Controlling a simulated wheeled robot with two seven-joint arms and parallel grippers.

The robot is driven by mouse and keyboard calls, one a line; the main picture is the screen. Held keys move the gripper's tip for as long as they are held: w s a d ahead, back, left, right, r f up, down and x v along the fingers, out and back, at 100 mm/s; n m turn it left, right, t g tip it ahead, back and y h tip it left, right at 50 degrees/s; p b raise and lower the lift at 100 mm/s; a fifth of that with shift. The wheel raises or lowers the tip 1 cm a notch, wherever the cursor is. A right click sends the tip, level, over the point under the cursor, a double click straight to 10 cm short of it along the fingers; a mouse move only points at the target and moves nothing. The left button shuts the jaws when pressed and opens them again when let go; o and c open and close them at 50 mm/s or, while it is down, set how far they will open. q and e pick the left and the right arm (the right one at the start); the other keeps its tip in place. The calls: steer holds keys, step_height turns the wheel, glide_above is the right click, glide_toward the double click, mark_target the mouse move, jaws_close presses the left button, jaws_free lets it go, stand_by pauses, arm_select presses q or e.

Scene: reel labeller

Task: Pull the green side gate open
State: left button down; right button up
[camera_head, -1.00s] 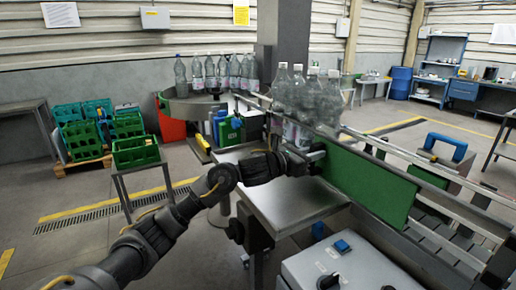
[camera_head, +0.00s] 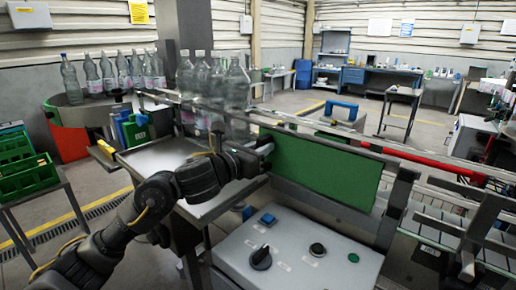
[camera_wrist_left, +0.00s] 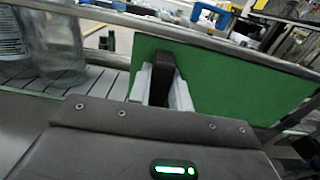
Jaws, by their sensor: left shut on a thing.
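The green side gate (camera_head: 325,168) is a flat green panel along the near side of the bottle conveyor, beneath a metal rail. My left gripper (camera_head: 264,152) is at the gate's left end. In the left wrist view the left gripper (camera_wrist_left: 163,82) has its pale fingers closed around a dark upright handle (camera_wrist_left: 164,68) in front of the green gate (camera_wrist_left: 225,82). The head view does not show clearly how far the gate stands from the conveyor side. My right gripper is not in view.
Clear bottles (camera_head: 214,90) stand on the conveyor just left of the gate. A grey control box (camera_head: 295,250) with a dark knob and buttons is in front below. A steel table (camera_head: 165,155) lies left of my arm. Green crates (camera_head: 22,165) stand at far left.

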arm_select(q)
steer(key=c, duration=1.3)
jaws_free()
steer(key=b+v, duration=0.1)
steer(key=v, duration=1)
steer(key=shift+d, duration=0.2)
